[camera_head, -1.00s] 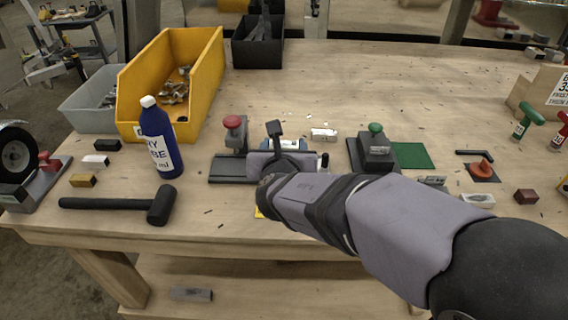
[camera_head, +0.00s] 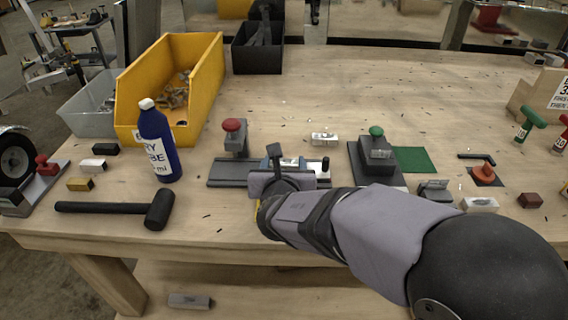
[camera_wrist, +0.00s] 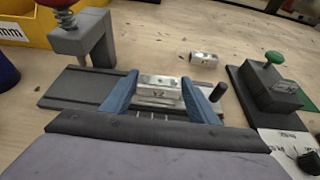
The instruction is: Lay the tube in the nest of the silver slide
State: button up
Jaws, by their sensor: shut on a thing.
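A silver tube marked with dark characters (camera_wrist: 158,90) lies between the blue fingers of my gripper (camera_wrist: 160,79) in the wrist view. My gripper (camera_head: 284,165) is shut on it, over the grey slide fixture (camera_head: 229,172). The slide's dark rail (camera_wrist: 75,88) runs left of the fingers, and a black upright knob (camera_wrist: 217,92) stands just right of them. The tube is low over the slide, close to its pale carriage part (camera_head: 312,166). My fingers and wrist hide the nest, so I cannot tell whether the tube touches it.
A red-knobbed clamp (camera_head: 234,130) stands behind the rail's left part. A second silver tube (camera_head: 323,139) lies behind the slide. A green-knobbed fixture (camera_head: 376,150) stands to the right. A blue bottle (camera_head: 158,145) and a black mallet (camera_head: 120,208) are left.

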jog(key=o, duration=1)
jog(key=shift+f, duration=0.1)
jog(key=shift+o, duration=0.2)
jog(key=shift+r, duration=0.25)
jog(key=p+v, duration=0.2)
jog(key=v, duration=0.8)
jog(key=shift+s+r, duration=0.1)
jog(key=shift+p+v, duration=0.3)
jog(key=shift+v, duration=0.6)
